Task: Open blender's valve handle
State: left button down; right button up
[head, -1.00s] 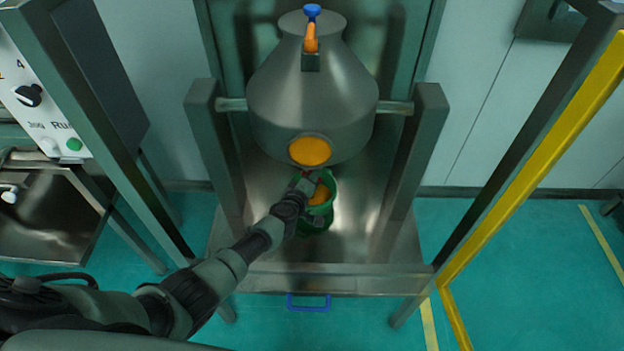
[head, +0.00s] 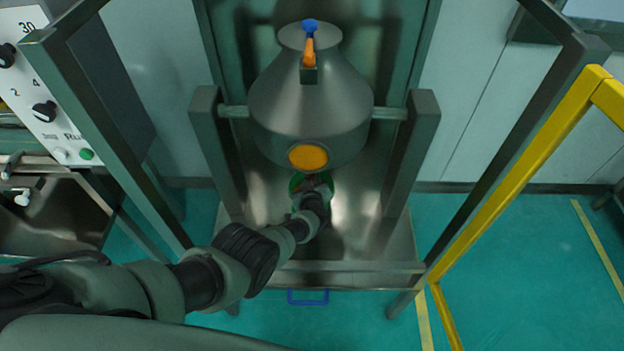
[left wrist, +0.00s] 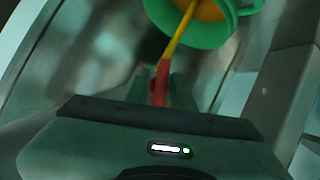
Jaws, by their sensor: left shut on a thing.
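The blender (head: 311,105) is a grey metal vessel hung between two posts in the head view, with an orange disc (head: 308,156) low on its front. My left gripper (head: 318,183) is below that disc, over a green container (head: 297,182) that my arm largely hides. In the left wrist view, a thin handle, yellow (left wrist: 181,33) then red, runs from the green container's orange middle to my left gripper (left wrist: 160,90). The gripper is shut on its red end (left wrist: 160,82). My right gripper is not in view.
A blue-topped orange clamp (head: 309,45) sits on the blender's top. A control panel (head: 45,105) stands at the left, and a yellow rail (head: 510,185) at the right. A blue pull (head: 308,297) is at the stand's front edge.

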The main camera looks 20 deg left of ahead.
pick_arm(q)
jog(key=m+y+b, duration=0.2)
jog(key=shift+a+f+g+y, duration=0.2)
jog(key=shift+a+g+y, duration=0.1)
dwell(0.3)
jog(key=c, duration=1.4)
grip_release()
jog(key=shift+s+a+r, duration=0.1)
jog(key=shift+d, duration=0.2)
jog(key=shift+r, duration=0.1)
